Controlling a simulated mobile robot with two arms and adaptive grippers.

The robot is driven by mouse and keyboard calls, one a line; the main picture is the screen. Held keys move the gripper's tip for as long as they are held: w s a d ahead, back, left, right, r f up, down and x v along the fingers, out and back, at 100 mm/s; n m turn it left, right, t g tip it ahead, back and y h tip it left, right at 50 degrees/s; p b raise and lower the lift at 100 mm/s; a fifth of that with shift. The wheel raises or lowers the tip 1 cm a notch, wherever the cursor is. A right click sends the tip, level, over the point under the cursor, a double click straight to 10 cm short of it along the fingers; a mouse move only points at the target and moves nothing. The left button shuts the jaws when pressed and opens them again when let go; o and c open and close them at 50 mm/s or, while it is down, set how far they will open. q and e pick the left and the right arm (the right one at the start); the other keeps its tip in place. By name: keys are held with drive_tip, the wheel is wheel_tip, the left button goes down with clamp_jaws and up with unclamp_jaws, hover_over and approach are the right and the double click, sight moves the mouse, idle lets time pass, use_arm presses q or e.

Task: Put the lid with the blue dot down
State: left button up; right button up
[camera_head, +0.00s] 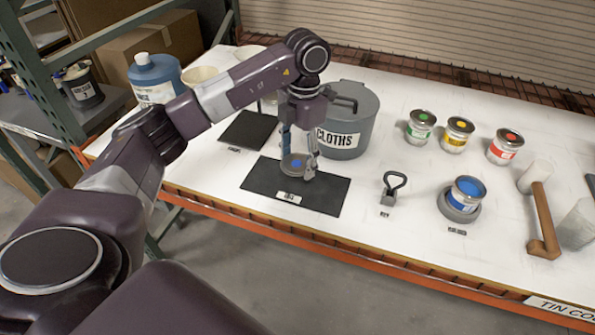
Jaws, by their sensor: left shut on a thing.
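The lid with the blue dot (291,166) is a flat grey disc between the fingers of my left gripper (299,168). The gripper points down and is shut on the lid. The lid is over the dark mat (325,191) near the table's front edge; I cannot tell whether it touches the mat. An open tin with blue inside (467,188) stands to the right on a grey round base. My right gripper is not in view.
A grey CLOTHS bin (345,140) stands just behind the gripper. A black-handled key tool (393,187) sits right of the mat. Tins with green (421,125), yellow (457,133) and red (503,147) dots stand further back.

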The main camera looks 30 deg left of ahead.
sight(299, 162)
use_arm(q)
wheel_tip(299, 162, down, 4)
drive_tip(key=shift+f+p, duration=0.25)
drive_tip(key=shift+p, duration=0.25)
drive_tip(key=shift+f, duration=0.3)
drive_tip(key=o, duration=0.8)
drive_tip(key=shift+c, duration=0.2)
drive_tip(key=shift+r, duration=0.1)
drive_tip(key=shift+r, duration=0.2)
drive_tip(key=shift+w+r+b, duration=0.1)
drive_tip(key=shift+r+b, duration=0.2)
drive_tip(key=shift+r, duration=0.1)
drive_tip(key=r, duration=0.3)
drive_tip(key=r+b, duration=0.1)
drive_tip(key=r, duration=0.5)
drive_tip(key=shift+w+d+r, duration=0.15)
drive_tip(key=shift+w+r, duration=0.1)
drive_tip(key=shift+w, duration=0.1)
drive_tip(key=shift+r, duration=0.75)
drive_tip(key=shift+f, duration=0.1)
